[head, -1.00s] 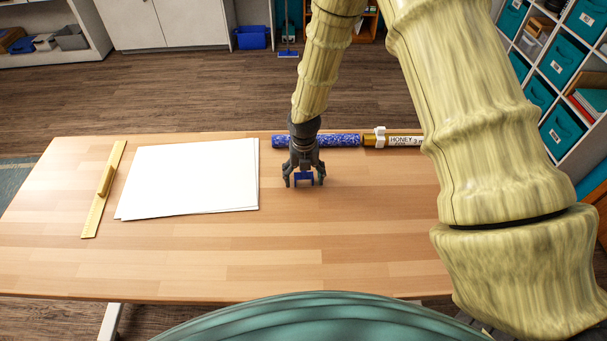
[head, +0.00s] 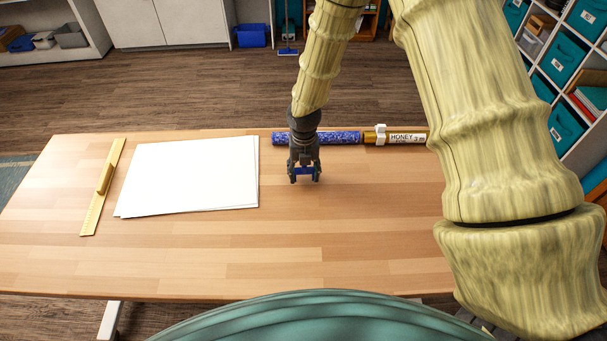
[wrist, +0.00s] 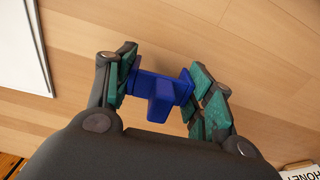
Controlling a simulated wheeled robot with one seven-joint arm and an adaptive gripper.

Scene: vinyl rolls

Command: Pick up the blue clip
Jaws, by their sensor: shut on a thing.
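The blue clip (wrist: 160,90) sits between the two green-padded fingers of my gripper (wrist: 163,95) in the wrist view. The fingers press on its two ends. In the head view my gripper (head: 305,175) is at the table's middle, in front of the blue roll, with the blue clip (head: 304,171) showing between its fingertips. I cannot tell whether the clip touches the table or is just above it.
A blue patterned roll (head: 340,138) and a honey-labelled roll (head: 407,138) with a white clip (head: 380,134) lie along the table's far edge. White sheets (head: 190,175) and a yellow ruler with a handle (head: 103,185) lie left. The table's (head: 250,265) front is clear.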

